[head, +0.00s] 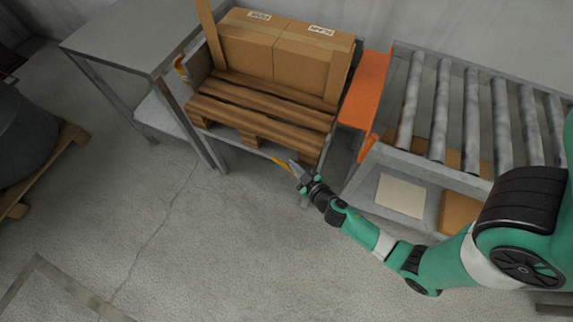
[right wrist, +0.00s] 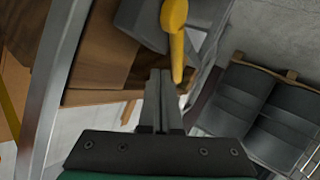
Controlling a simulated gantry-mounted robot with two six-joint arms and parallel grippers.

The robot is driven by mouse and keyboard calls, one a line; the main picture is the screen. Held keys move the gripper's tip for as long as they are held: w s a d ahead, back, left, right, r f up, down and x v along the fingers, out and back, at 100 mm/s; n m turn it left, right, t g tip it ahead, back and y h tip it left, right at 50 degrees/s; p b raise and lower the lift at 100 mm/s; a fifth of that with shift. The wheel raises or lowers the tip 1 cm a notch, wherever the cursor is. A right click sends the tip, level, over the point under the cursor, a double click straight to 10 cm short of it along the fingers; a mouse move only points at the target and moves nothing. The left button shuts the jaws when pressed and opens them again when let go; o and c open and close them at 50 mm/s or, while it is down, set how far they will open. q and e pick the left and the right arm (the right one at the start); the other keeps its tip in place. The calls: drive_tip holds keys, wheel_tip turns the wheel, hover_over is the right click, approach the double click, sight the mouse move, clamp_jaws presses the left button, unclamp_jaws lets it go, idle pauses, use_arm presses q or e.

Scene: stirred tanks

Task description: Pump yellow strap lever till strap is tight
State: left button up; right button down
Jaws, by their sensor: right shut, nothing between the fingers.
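The yellow lever (right wrist: 175,35) hangs from a grey housing (right wrist: 140,20) in the right wrist view, its narrow end just beyond my fingertips. In the head view the yellow lever (head: 281,164) shows as a small strip below the front edge of the wooden pallet (head: 262,101). My right gripper (head: 294,166) is shut and empty beside the lever. Its closed fingers (right wrist: 161,75) also show in the wrist view; I cannot tell whether they touch the lever. My left gripper is not in view. I cannot make out the strap's tension.
Cardboard boxes (head: 312,62) stand on the pallet. A grey table (head: 130,38) is at the left, an orange plate (head: 366,88) and a roller conveyor (head: 470,105) at the right. Dark drums (right wrist: 258,105) show in the wrist view. The floor in front is clear.

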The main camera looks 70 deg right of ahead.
drive_tip(key=shift+f, duration=0.1)
drive_tip(key=shift+w+f+b, duration=0.25)
drive_tip(key=shift+f+b, duration=0.05)
drive_tip(key=shift+b, duration=0.25)
